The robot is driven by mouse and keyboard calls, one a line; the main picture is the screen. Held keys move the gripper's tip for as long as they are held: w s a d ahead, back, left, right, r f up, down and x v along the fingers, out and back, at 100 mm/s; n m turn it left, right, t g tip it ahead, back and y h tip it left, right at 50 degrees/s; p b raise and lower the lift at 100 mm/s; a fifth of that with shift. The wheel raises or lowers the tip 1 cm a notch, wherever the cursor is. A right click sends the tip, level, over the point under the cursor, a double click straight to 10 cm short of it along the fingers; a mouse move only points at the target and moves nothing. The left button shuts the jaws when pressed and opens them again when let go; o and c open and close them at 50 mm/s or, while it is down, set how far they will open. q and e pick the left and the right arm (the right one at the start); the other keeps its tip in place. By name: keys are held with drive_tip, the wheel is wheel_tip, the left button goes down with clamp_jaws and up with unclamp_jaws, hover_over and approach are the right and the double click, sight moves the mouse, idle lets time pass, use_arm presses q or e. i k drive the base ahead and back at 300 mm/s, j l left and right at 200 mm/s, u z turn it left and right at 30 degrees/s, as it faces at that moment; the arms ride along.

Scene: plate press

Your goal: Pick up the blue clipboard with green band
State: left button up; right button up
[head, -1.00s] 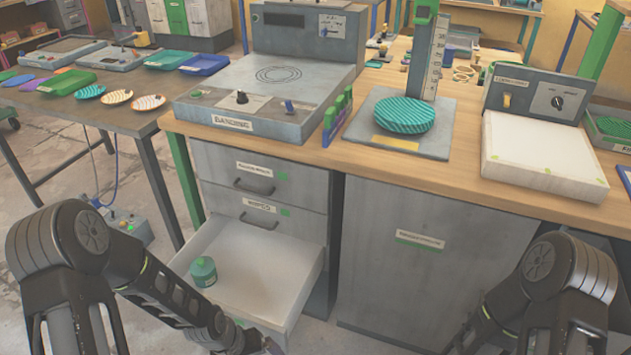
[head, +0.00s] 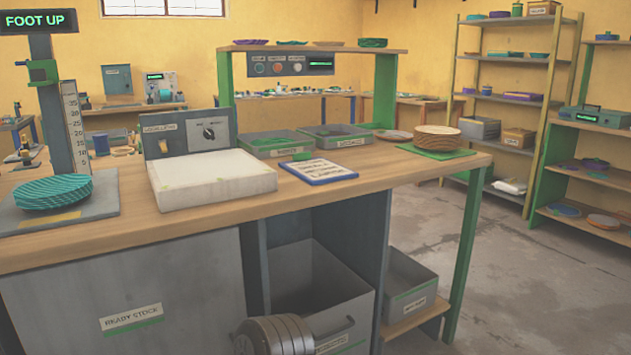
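A blue-edged clipboard (head: 318,170) lies flat on the wooden bench top, right of the white light panel. It carries a pale sheet with dark lettering that is too small to read. Neither of my grippers is in view. Only a dark ribbed part of my arm shows at the bottom edge, well below the clipboard.
The white light panel (head: 212,178) stands left of the clipboard. Grey trays (head: 276,144) sit behind it. A stack of round plates (head: 437,139) on a green mat is to its right. Bare wood lies in front. An open drawer (head: 348,318) juts out below.

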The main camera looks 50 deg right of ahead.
sight(314, 171)
drive_tip(key=z, duration=0.4)
drive_tip(key=l+z, duration=0.1)
drive_tip(key=z, duration=0.65)
drive_tip(key=i+l+z, duration=0.1)
drive_tip(key=z, duration=0.3)
